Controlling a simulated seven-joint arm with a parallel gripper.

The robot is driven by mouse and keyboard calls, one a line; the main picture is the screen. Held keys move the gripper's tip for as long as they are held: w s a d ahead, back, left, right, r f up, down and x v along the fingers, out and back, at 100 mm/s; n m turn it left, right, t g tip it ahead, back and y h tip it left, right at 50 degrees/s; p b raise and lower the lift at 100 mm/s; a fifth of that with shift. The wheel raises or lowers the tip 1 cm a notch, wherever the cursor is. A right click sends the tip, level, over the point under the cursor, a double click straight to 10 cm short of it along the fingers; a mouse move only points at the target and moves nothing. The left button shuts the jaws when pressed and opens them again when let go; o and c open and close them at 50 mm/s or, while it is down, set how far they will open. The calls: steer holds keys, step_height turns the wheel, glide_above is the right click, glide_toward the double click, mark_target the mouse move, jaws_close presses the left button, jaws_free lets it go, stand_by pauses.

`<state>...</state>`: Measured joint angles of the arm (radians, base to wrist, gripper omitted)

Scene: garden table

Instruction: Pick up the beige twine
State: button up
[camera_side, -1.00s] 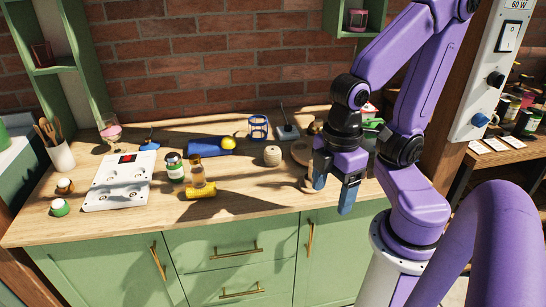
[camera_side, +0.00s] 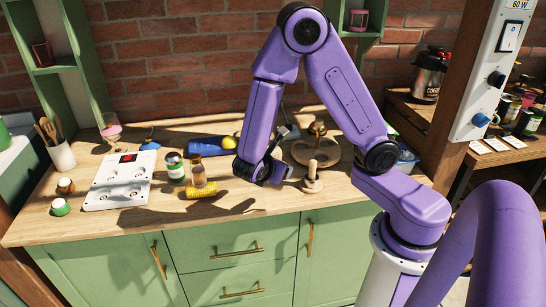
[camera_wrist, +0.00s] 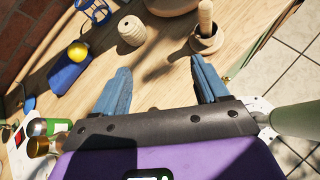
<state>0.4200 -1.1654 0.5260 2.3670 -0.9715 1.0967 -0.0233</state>
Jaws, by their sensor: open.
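The beige twine (camera_wrist: 131,31) is a ridged, rounded spool standing upright on the wooden counter. In the wrist view it lies beyond my fingertips, a little left of the middle. In the side view my arm hides it. My gripper (camera_wrist: 160,66) has its two blue fingers spread wide with nothing between them. The fingers are apart from the twine, which sits ahead of the left finger. In the side view my gripper (camera_side: 268,172) hangs low over the counter, its fingers mostly hidden.
A wooden peg on a round base (camera_wrist: 206,38) stands right of the twine, ahead of the right finger. A blue wire holder (camera_wrist: 93,9) is behind. Jars (camera_side: 175,168) and a white panel (camera_side: 118,182) stand farther left.

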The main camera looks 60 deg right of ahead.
mark_target(273, 155)
steer(key=w+f+n, duration=0.1)
steer(key=w+d+f+n+t+h, duration=0.1)
steer(key=w+f+n, duration=0.1)
steer(key=w+d+f+n+t, duration=0.1)
steer(key=w, duration=0.1)
steer(key=shift+f+h, duration=0.3)
steer(key=shift+f, duration=0.05)
steer(key=shift+w+d+f+n, duration=0.15)
steer(key=shift+w+d+n, duration=0.05)
steer(key=shift+n, duration=0.1)
steer(key=x, duration=1.7)
steer(key=shift+w, duration=0.15)
steer(key=c, duration=0.8)
steer(key=shift+r, duration=0.3)
